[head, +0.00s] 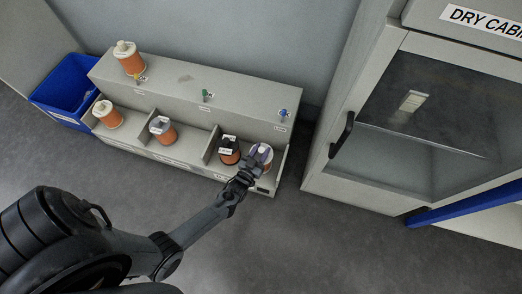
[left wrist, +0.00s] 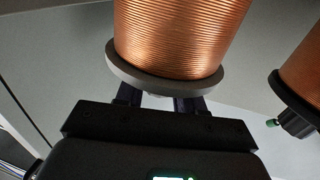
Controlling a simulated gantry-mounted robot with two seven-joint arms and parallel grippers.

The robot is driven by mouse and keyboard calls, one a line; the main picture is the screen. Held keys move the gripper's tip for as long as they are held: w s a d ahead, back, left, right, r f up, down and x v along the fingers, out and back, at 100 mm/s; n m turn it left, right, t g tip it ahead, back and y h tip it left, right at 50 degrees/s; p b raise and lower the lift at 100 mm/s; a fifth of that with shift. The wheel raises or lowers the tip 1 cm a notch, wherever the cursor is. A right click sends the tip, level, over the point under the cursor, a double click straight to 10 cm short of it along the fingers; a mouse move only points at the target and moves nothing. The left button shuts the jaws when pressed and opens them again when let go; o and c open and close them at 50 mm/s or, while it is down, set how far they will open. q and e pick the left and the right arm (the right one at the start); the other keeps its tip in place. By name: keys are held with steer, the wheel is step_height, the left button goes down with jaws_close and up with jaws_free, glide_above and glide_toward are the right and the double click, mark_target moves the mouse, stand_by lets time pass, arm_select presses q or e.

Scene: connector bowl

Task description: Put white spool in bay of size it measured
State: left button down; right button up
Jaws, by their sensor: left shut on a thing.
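A copper-wound spool (head: 129,60) with a white top stands on the rack's upper deck at the far left. Another white-topped spool (head: 107,115) stands in the leftmost lower bay. My left gripper (head: 246,176) is at the rightmost bay, shut on a copper spool (head: 264,154) with a pale greyish top. In the left wrist view this held spool (left wrist: 180,35) shows close up with a grey flange, and my left fingers (left wrist: 160,103) meet at its end. What lies between the fingers is mostly hidden. My right gripper is not in view.
The grey rack (head: 180,75) has lower bays with a grey-topped spool (head: 162,130) and a black-topped spool (head: 229,150). Green (head: 207,96) and blue (head: 283,113) small items sit on its upper deck. A blue bin (head: 65,90) is left; a dry cabinet (head: 420,120) is right.

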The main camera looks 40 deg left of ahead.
arm_select(q)
steer(key=shift+w+r, duration=0.15)
steer(key=shift+r, duration=0.05)
steer(key=c, duration=1.1)
jaws_free()
steer(key=shift+f, duration=0.2)
steer(key=o, duration=0.4)
steer(key=shift+a, duration=0.1)
steer(key=shift+r, duration=0.1)
